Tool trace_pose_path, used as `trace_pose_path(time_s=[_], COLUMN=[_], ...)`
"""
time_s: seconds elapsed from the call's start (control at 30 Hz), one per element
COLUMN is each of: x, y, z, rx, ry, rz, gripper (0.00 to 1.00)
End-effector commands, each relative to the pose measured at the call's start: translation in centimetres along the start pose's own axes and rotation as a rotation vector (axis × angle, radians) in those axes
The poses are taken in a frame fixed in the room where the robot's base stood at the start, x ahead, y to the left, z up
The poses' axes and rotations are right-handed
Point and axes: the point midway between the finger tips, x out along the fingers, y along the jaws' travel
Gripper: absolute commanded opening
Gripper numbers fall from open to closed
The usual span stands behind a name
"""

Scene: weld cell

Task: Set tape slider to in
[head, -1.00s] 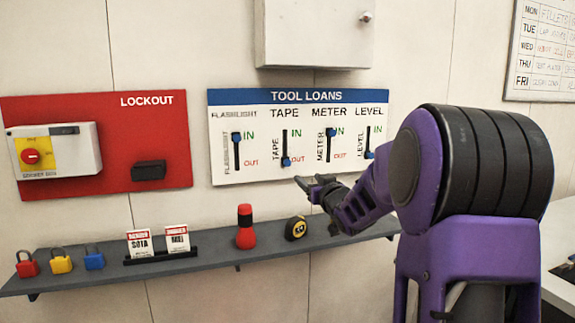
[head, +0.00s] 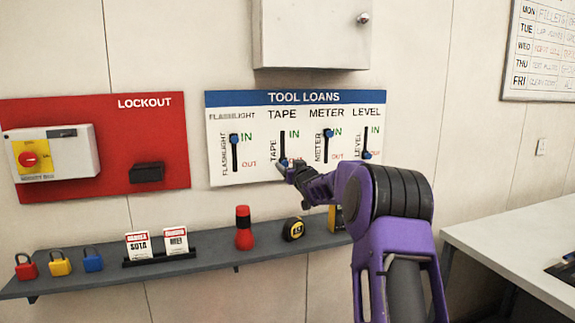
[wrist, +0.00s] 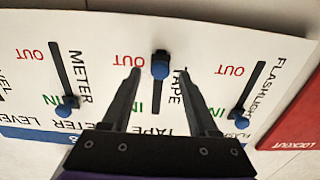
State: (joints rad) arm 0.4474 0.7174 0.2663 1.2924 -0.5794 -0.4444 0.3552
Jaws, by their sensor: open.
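The tape slider is a black slot with a blue knob (wrist: 160,69) on the white TOOL LOANS board (head: 225,178). In the wrist view, which shows the board upside down, the knob sits at the OUT end of its slot. My gripper (wrist: 159,72) is open, with one fingertip on each side of the knob and a visible gap to both. In the head view my gripper (head: 286,167) is at the lower end of the tape slot (head: 282,144) and partly hides the knob. I cannot tell how far the fingertips are from the board.
The flashlight knob (wrist: 240,122) and meter knob (wrist: 66,104) are at IN, on either side of my fingers. The level knob (head: 366,155) is at OUT. Below, a grey shelf (head: 210,262) holds a red flashlight (head: 244,230), a tape measure (head: 293,229) and padlocks.

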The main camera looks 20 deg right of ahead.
Motion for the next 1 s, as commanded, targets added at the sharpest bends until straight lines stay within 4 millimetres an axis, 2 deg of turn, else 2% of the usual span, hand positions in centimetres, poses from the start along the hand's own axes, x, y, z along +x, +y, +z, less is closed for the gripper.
trace_pose_path(time_s=[0.2, 0.47, 0.7, 0.8, 1.0], x=[0.93, 0.96, 0.94, 0.94, 0.94], y=[-0.03, -0.03, -0.02, -0.01, -0.01], z=[0.06, 0.06, 0.04, 0.04, 0.04], rx=[0.0, -0.001, -0.001, -0.001, -0.001], ry=[-0.001, -0.001, -0.001, -0.001, -0.001], rz=[0.0, 0.0, 0.0, 0.0, 0.0], gripper=[0.6, 0.58, 0.15, 0.0, 0.0])
